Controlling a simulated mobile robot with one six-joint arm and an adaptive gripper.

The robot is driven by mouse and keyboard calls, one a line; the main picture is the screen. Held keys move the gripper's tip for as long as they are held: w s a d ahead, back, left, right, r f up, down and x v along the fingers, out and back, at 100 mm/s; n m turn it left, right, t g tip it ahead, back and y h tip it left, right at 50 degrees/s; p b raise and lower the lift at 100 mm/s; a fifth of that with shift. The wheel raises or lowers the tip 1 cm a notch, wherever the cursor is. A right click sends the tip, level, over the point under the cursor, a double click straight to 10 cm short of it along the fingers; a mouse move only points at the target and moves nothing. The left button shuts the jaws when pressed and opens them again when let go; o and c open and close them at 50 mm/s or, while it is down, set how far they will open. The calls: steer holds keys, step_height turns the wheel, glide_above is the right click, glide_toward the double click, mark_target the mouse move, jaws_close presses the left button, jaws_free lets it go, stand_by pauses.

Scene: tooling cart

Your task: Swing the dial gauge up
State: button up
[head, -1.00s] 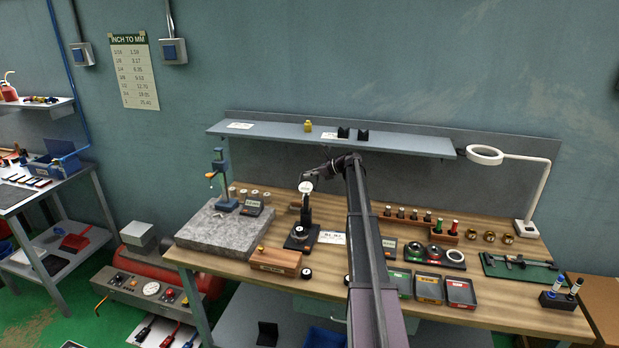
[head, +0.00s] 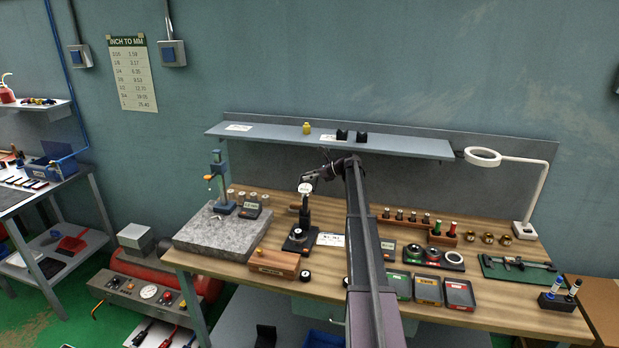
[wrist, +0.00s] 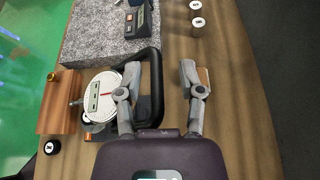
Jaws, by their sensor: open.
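The dial gauge (head: 305,188) has a round white face and sits at the top of a dark stand (head: 299,236) on the wooden bench. In the wrist view, the gauge face (wrist: 101,97) shows a red needle, with a black curved bar (wrist: 155,92) at its right. My gripper (head: 308,178) is at the gauge in the head view. In the wrist view, my gripper (wrist: 161,72) has its fingers spread, with the black bar between them. The left finger overlaps the right edge of the face. Contact cannot be told.
A granite plate (head: 207,238) with a blue stand (head: 219,180) lies to the left. A wooden block (head: 274,264) stands in front of it. A shelf (head: 390,147) runs above the bench. Small trays (head: 428,289) and a ring lamp (head: 483,157) are to the right.

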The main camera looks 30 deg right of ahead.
steer(key=c, duration=0.5)
steer(key=shift+s, duration=0.15)
jaws_close()
steer(key=shift+s+d+r+p, duration=0.15)
steer(key=shift+d+r+p, duration=0.1)
steer(key=shift+p, duration=0.05)
steer(key=s+d+r+t+p, duration=0.1)
steer(key=s+d+r+p, duration=0.1)
steer(key=s+d, duration=0.15)
steer(key=s+a+f+n+g+h, duration=0.1)
steer(key=s+a+f+n+g, duration=0.15)
steer(key=s+a+n, duration=0.6)
steer(key=s+a+f+n+g+h+b, duration=0.1)
steer(key=s+a+f+g, duration=0.2)
steer(key=a, duration=1.1)
steer(key=s+a+f+n+g+h, duration=0.15)
steer(key=s+a+f+n, duration=0.35)
steer(key=a, duration=0.6)
steer(key=s+a+f+n+g+h, duration=0.1)
steer(key=s+a+n, duration=0.3)
steer(key=s, duration=0.4)
steer(key=s+a+f+n+g+h+b, duration=0.1)
steer(key=s+a+n+h, duration=0.2)
steer(key=s+a+n, duration=0.2)
steer(key=s+a+f+n+g+h, duration=0.1)
steer(key=s+a+n, duration=0.3)
steer(key=s, duration=0.7)
steer(key=shift+a+f+h+b, duration=0.15)
steer(key=shift+a+h+b, duration=0.2)
steer(key=shift+a+h, duration=0.1)
